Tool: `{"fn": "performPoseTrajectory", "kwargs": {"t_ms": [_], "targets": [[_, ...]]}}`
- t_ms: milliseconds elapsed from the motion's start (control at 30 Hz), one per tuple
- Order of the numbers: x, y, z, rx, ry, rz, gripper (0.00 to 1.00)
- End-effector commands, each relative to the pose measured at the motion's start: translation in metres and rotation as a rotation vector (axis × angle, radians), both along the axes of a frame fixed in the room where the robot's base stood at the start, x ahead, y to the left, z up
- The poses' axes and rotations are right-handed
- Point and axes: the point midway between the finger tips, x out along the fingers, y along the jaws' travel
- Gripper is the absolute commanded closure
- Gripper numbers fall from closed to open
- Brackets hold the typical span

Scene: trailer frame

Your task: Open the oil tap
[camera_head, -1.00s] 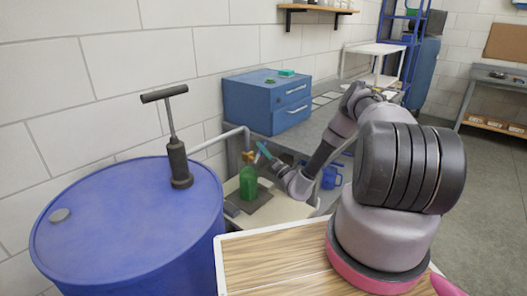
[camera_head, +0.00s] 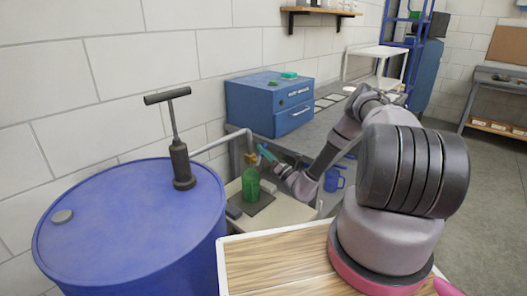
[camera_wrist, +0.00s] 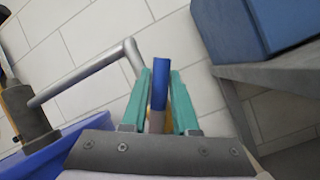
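The oil tap (camera_head: 252,158) is a small brass fitting at the end of a grey pipe (camera_head: 222,140). In the wrist view its blue handle (camera_wrist: 158,95) stands between the two teal fingers of my gripper (camera_wrist: 160,80). The fingers are close together and appear shut on the handle. A little yellow of the tap shows behind them. In the head view my gripper (camera_head: 266,153) is just right of the tap. A green container (camera_head: 251,185) stands below the tap.
A blue drum (camera_head: 130,225) with a black hand pump (camera_head: 181,165) stands at the left, joined to the pipe. A blue drawer cabinet (camera_head: 255,105) sits on the grey bench behind. A wooden top (camera_head: 275,262) lies in front.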

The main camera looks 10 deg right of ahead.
Motion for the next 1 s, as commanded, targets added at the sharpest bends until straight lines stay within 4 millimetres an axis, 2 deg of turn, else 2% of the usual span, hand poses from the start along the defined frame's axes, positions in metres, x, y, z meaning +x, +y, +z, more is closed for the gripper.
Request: {"fn": "performPoseTrajectory", "kwargs": {"t_ms": [67,467,900,1000], "targets": [[0.0,0.0,-0.001,0.0,0.002,0.0,0.46],[-0.005,-0.005,-0.003,0.001,0.002,-0.002,0.46],[-0.066,-0.045,-0.038,0.004,0.004,-0.004,0.46],[-0.075,-0.051,-0.042,0.002,0.003,-0.003,0.46]]}}
